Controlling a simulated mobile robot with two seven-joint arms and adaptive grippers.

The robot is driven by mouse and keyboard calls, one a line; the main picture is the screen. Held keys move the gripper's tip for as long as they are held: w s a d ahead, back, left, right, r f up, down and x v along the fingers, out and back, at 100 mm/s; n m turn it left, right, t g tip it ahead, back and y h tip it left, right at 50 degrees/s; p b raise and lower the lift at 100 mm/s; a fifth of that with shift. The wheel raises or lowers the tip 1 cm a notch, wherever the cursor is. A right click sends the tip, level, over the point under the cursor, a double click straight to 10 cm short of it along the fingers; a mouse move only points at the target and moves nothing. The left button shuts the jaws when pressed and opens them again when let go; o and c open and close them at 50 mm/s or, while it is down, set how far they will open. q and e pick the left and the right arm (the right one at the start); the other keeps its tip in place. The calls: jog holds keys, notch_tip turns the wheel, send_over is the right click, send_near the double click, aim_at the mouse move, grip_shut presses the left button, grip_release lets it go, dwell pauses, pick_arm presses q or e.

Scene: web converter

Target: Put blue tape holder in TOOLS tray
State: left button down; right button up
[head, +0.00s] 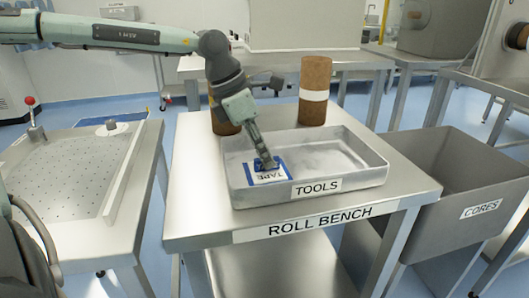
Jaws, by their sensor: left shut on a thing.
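The blue tape holder (268,176), with a white label reading TAPE, is inside the left part of the metal TOOLS tray (345,184). My left gripper (267,161) reaches down into the tray from above and is shut on the holder's far side. I cannot tell whether the holder rests on the tray floor or hangs just above it. The tray stands on the roll bench (405,190). My right gripper is not in view.
A brown roll with a white band (314,92) stands behind the tray. A second brown roll (224,122) is partly hidden behind my left gripper. A grey CORES bin (440,225) is at the right. A perforated metal table (75,175) is at the left.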

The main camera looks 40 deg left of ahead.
pick_arm(q)
jog(key=shift+f, duration=0.1)
jog(key=c, duration=1.6)
grip_release()
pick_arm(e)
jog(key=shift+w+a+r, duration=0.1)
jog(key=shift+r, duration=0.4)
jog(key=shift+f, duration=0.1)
pick_arm(q)
jog(key=shift+r, duration=0.2)
jog(key=shift+s+a+r, duration=0.1)
jog(key=shift+r, duration=0.35)
jog(key=shift+v, duration=5.5)
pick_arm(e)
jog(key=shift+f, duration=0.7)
